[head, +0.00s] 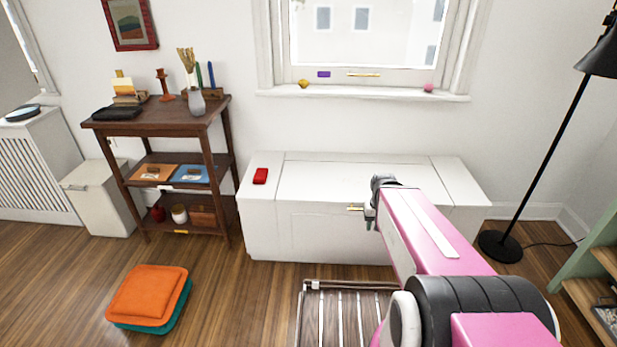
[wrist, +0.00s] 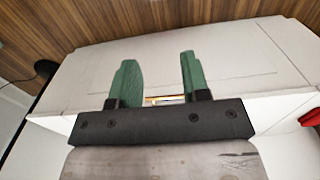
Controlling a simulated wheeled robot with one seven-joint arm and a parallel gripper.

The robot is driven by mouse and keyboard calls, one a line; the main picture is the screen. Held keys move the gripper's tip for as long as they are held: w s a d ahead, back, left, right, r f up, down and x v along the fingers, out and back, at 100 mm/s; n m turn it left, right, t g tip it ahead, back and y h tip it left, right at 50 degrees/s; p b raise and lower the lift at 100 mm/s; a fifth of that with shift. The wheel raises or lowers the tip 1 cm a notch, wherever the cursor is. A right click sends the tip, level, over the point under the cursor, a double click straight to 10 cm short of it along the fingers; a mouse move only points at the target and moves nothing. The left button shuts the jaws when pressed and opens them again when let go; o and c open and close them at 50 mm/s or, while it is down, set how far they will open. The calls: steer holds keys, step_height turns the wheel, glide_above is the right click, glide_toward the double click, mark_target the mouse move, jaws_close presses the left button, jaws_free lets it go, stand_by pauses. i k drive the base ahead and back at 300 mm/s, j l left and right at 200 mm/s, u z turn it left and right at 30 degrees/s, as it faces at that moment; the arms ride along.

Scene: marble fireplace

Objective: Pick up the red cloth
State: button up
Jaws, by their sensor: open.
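The red cloth (head: 260,176) is a small folded bundle lying on the left end of the white bench (head: 310,185) under the window. In the wrist view a red thing, likely the same cloth (wrist: 311,118), shows cut off at the right edge. My gripper (head: 370,215) is in front of the bench in the head view, to the right of the cloth and apart from it. In the wrist view its two green fingers (wrist: 157,70) are spread with nothing between them, and the white bench lies behind them.
A dark wooden shelf (head: 160,118) with ornaments stands left of the bench. Orange and teal cushions (head: 148,295) lie on the floor, and a slatted rack (head: 340,312) stands in front of the bench. A black floor lamp (head: 545,150) is at the right.

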mark_target(261, 175)
steer(key=i+j, duration=0.2)
steer(key=j, duration=0.15)
steer(key=i+j, duration=0.15)
steer(key=j, duration=0.2)
steer(key=i+j, duration=0.2)
steer(key=j, duration=0.15)
steer(key=i+j, duration=0.15)
steer(key=j, duration=0.2)
steer(key=u, duration=0.05)
